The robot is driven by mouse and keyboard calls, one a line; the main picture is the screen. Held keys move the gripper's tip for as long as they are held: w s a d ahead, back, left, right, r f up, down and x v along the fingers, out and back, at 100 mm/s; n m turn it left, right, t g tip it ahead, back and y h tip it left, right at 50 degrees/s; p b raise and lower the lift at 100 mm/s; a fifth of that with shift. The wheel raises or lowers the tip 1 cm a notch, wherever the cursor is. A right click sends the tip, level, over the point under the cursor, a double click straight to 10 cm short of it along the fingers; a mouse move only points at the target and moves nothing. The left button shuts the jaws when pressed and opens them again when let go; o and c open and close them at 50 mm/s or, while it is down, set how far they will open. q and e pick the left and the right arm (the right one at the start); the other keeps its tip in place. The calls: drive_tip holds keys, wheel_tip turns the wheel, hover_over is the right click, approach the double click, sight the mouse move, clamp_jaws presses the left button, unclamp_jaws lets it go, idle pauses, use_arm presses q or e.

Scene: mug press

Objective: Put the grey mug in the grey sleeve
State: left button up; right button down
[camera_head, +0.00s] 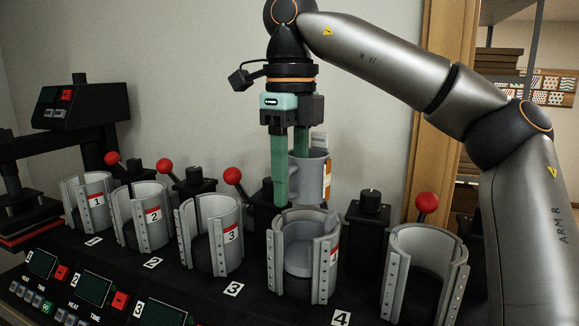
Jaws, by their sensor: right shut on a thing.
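A grey mug (313,180) with an orange patch on its right side is held upright by my right gripper (288,190), whose green fingers point down at its left, handle side. The fingers partly cover the handle. The mug hangs above and behind the open grey sleeve numbered 4 (275,265); it looks apart from the sleeve, though the sleeve's rim hides what lies just below the mug. The inside of that sleeve shows a light grey curved surface. My left gripper is out of view.
Similar grey sleeves numbered 1 (88,205), 2 (140,220) and 3 (210,238) stand to the left, and another (425,275) to the right. Levers with red knobs (233,175) rise behind. A control panel (97,290) lines the front left.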

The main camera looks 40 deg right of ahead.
sight(291, 167)
drive_tip(key=shift+f, duration=1.4)
wheel_tip(291, 167, down, 7)
drive_tip(key=b, duration=0.4)
drive_tip(key=shift+r+b, duration=0.15)
drive_tip(key=shift+b, duration=0.2)
drive_tip(key=shift+c, duration=1.6)
unclamp_jaws()
wheel_tip(291, 167, up, 11)
drive_tip(key=p, duration=0.4)
drive_tip(key=shift+p, duration=0.4)
drive_tip(key=shift+r, duration=0.75)
